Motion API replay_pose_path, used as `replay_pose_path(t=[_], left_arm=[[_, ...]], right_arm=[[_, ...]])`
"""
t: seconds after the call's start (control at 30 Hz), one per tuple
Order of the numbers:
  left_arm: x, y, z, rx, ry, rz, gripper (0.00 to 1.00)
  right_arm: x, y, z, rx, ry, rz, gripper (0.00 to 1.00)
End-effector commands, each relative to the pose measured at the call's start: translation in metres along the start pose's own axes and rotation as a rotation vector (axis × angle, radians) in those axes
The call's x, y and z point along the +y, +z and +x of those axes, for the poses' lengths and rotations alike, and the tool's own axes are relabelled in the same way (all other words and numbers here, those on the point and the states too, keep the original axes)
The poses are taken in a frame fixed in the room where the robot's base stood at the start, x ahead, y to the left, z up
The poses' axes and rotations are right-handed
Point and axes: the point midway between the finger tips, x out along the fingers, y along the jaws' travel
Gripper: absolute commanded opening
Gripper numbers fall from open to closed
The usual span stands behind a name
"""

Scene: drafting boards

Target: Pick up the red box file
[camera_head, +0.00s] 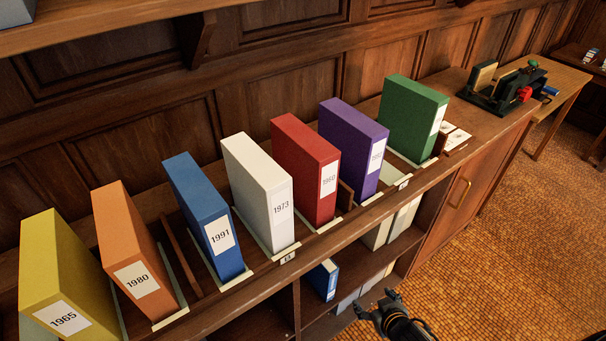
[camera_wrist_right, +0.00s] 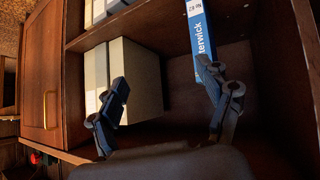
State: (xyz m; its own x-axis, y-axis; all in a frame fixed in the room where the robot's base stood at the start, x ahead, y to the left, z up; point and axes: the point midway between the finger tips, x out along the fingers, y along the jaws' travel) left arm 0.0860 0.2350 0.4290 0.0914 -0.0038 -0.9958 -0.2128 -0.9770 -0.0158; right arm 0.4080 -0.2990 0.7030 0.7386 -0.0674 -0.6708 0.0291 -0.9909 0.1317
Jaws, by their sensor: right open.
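The red box file (camera_head: 296,168) stands upright on the long wooden cabinet top in the head view, between the white box file (camera_head: 250,185) and the purple box file (camera_head: 348,140). Its white spine label faces the front. My right gripper (camera_head: 382,312) is low in front of the cabinet, below and to the right of the red file and well apart from it. In the right wrist view the gripper (camera_wrist_right: 162,72) is open, its two fingers spread, with nothing between them. The red file does not show there. My left gripper is not in view.
Blue (camera_head: 207,215), orange (camera_head: 132,245), yellow (camera_head: 65,275) and green (camera_head: 412,118) files share the top. Lower shelves hold a blue file (camera_wrist_right: 202,32) and grey-cream files (camera_wrist_right: 135,80). A black device (camera_head: 505,90) stands at the right end. The floor at right is clear.

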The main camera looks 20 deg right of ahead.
Motion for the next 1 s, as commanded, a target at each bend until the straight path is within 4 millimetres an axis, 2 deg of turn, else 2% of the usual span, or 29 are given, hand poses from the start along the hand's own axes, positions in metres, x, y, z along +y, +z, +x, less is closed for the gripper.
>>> replay_pose_path(t=[0.03, 0.1, 0.2, 0.37, 0.5, 0.6, 0.73, 0.83, 1.0], left_arm=[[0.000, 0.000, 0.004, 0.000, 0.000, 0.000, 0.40], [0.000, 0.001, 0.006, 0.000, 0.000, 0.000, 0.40], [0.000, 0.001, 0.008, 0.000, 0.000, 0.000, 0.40], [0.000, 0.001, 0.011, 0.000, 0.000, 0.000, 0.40], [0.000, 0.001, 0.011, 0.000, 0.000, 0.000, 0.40], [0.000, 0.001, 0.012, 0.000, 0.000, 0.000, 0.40], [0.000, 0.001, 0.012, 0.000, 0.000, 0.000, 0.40], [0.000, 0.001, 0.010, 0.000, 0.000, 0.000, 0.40], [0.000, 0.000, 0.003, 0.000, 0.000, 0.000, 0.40]], right_arm=[[0.002, -0.035, -0.011, 0.068, 0.001, 0.005, 0.78], [0.004, -0.076, -0.030, 0.149, 0.000, 0.018, 0.78], [0.003, -0.128, -0.060, 0.252, -0.006, 0.038, 0.78], [0.000, -0.195, -0.109, 0.419, -0.041, 0.059, 0.78], [-0.011, -0.241, -0.132, 0.606, -0.166, 0.039, 0.78], [-0.021, -0.262, -0.149, 0.693, -0.260, 0.023, 0.78], [-0.032, -0.275, -0.162, 0.749, -0.338, 0.006, 0.78], [-0.035, -0.281, -0.162, 0.760, -0.356, 0.005, 0.78], [-0.042, -0.298, -0.148, 0.762, -0.355, 0.005, 0.78]])
